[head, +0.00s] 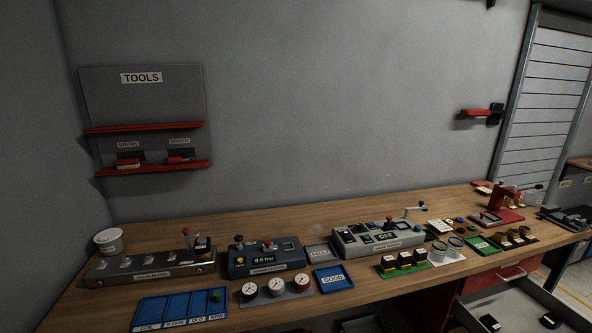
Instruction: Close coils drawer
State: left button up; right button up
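An open grey drawer (527,289) juts out below the workbench at the bottom right and is cut off by the picture edge. Dark, light-topped pieces (490,323) lie inside it, and its front panel and any label are out of view. A red drawer front (482,284) with a light handle (511,272) sits under the bench top just above it and looks shut. I cannot read which drawer is the coils drawer.
The wooden workbench (320,222) carries a grey test block (150,268), consoles (265,258), gauges (275,286), a blue tray (180,307) and a red press (505,200). Another dark open compartment (357,325) shows at the bottom middle. A tool rack (142,97) hangs on the wall.

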aim_at(519, 305)
jog(key=z, duration=2.05)
